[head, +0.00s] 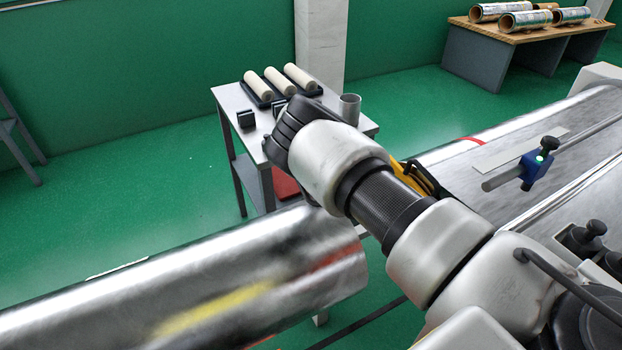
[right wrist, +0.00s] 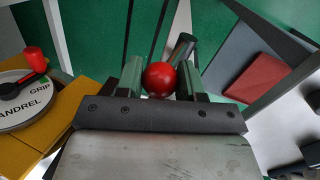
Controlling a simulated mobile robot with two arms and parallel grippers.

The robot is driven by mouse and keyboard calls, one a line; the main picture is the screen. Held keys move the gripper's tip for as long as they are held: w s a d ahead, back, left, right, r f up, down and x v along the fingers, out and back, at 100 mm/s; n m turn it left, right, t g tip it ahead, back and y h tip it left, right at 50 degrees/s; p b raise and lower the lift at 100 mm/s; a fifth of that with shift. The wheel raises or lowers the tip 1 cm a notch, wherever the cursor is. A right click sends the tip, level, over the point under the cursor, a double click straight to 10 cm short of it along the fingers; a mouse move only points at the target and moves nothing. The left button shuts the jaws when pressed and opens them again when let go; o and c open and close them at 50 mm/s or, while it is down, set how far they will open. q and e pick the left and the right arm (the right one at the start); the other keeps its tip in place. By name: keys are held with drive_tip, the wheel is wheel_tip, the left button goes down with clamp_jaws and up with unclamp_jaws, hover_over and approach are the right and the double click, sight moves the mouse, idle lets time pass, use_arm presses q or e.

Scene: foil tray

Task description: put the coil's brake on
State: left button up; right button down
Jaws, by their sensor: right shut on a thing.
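The coil (head: 200,275) is a big shiny foil roll lying across the lower left of the head view. In the right wrist view a red ball knob (right wrist: 159,78) sits between the fingers of my right gripper (right wrist: 160,85), which is shut on it. A dark grey rod end (right wrist: 183,47) shows just behind the knob; whether they join I cannot tell. In the head view my right arm reaches over the coil's right end and hides the fingers and knob. My left gripper is in neither view.
A round mandrel grip plate (right wrist: 20,100) with a black, red-knobbed handle is on a yellow housing (right wrist: 70,105), left of my right gripper. A side table (head: 232,97) with pale rollers stands behind the arm. A blue clamp (head: 538,165) sits on a bar at right.

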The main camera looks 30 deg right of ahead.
drive_tip(key=c, duration=0.7)
unclamp_jaws()
drive_tip(key=r, duration=0.3)
drive_tip(key=w+r+b, duration=0.1)
drive_tip(key=r, duration=0.3)
drive_tip(key=w+r+b, duration=0.1)
drive_tip(key=r, duration=0.2)
drive_tip(key=shift+d+r, duration=0.25)
drive_tip(key=shift+r, duration=0.1)
drive_tip(key=shift+c, duration=0.4)
